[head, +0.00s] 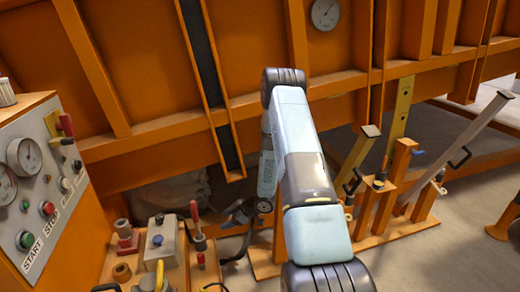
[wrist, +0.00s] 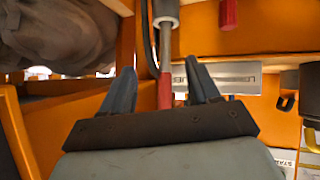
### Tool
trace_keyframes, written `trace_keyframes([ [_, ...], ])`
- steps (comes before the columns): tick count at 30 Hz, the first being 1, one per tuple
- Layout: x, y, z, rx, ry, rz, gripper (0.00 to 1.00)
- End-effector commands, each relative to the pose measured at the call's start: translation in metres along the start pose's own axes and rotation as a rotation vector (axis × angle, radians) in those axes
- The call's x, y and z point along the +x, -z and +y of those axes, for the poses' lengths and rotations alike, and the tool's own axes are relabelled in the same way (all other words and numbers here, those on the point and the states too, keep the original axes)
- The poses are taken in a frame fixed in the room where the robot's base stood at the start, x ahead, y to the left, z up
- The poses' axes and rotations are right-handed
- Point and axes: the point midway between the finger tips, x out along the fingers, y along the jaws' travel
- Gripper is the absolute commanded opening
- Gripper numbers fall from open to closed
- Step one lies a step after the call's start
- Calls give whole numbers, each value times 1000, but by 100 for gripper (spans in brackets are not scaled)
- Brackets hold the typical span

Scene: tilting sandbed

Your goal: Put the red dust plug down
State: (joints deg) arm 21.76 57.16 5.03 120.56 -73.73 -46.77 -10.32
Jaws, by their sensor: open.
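My gripper (head: 233,217) is low beside the left bench in the head view, fingers pointing left. In the wrist view my gripper (wrist: 160,80) is open. A slim grey rod with a red part (wrist: 165,90) shows in the gap between the fingers; I cannot tell how far beyond them it is. A small red piece (head: 201,259) stands on the bench in the head view, and a red piece (wrist: 229,13) shows at the top of the wrist view. I cannot tell for certain which red piece is the dust plug.
A control panel (head: 40,170) is at the left. Orange posts with levers (head: 375,200) stand right of my arm. Bare floor (head: 440,250) shows at right.

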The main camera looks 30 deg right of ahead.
Motion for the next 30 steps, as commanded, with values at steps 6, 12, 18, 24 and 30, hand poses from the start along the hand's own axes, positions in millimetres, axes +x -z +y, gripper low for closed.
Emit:
trace_keyframes([
  [6, -45, 43, 47, -12, -121, -152, 61],
  [12, -91, 82, 75, 8, -233, -272, 61],
  [18, -142, 124, 91, 52, -345, -371, 61],
  [24, -196, 166, 92, 117, -452, -448, 61],
  [30, -250, 204, 80, 202, -547, -503, 61],
])
